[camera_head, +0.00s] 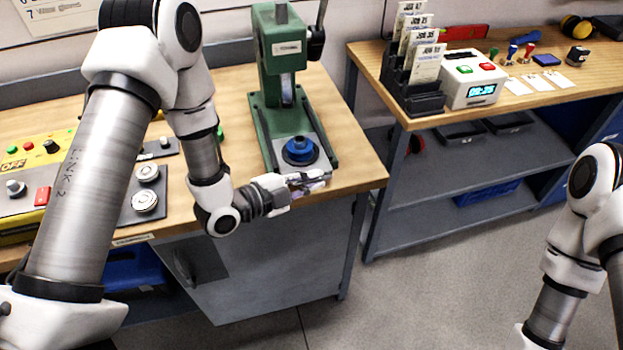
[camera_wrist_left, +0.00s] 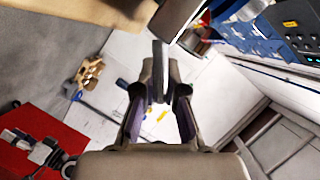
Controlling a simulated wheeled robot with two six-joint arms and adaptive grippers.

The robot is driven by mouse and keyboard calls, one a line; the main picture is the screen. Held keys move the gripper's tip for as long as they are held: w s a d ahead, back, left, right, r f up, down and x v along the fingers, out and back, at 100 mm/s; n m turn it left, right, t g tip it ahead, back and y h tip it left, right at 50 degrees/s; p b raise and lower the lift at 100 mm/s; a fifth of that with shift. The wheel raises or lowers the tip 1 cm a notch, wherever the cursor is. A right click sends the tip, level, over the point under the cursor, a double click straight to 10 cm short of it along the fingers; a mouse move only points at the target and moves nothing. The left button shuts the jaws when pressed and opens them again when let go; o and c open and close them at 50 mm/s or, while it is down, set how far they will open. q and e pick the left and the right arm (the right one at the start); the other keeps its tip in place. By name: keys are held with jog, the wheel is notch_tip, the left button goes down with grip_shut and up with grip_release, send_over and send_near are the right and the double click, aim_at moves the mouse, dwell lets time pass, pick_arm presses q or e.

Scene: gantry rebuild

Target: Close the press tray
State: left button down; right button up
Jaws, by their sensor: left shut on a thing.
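The green press (camera_head: 281,45) stands on the wooden bench. Its grey press tray (camera_head: 322,158) lies at the front of the green base, between two rails, with a round blue part (camera_head: 300,150) on it. My left gripper (camera_head: 314,180) is at the tray's front edge, over the front of the bench. In the left wrist view, the fingers (camera_wrist_left: 159,95) close on a narrow grey bar that looks like the tray's handle. The gripper hides most of the handle in the head view. My right arm is at the right edge, and its gripper is out of the picture.
Two round metal pieces (camera_head: 146,188) sit on a dark plate left of my left forearm. A yellow control box (camera_head: 35,160) is at the far left. A second bench (camera_head: 420,115) with card holders and a white timer (camera_head: 474,82) stands at the right, across a gap.

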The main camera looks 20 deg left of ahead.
aim_at(296, 140)
pick_arm(q)
jog(key=w+a, duration=0.2)
jog(key=w, duration=0.1)
jog(key=w+a+b, duration=0.1)
jog(key=w+a, duration=0.1)
jog(key=w, duration=0.2)
jog(key=w+a, duration=0.3)
jog(key=shift+w+b, duration=0.2)
jog(key=shift+b, duration=0.1)
jog(key=shift+w+a+r, duration=0.1)
jog(key=shift+w, duration=0.05)
jog(key=c, duration=1.3)
grip_release()
jog(key=shift+o, duration=0.3)
jog(key=shift+a, duration=0.15)
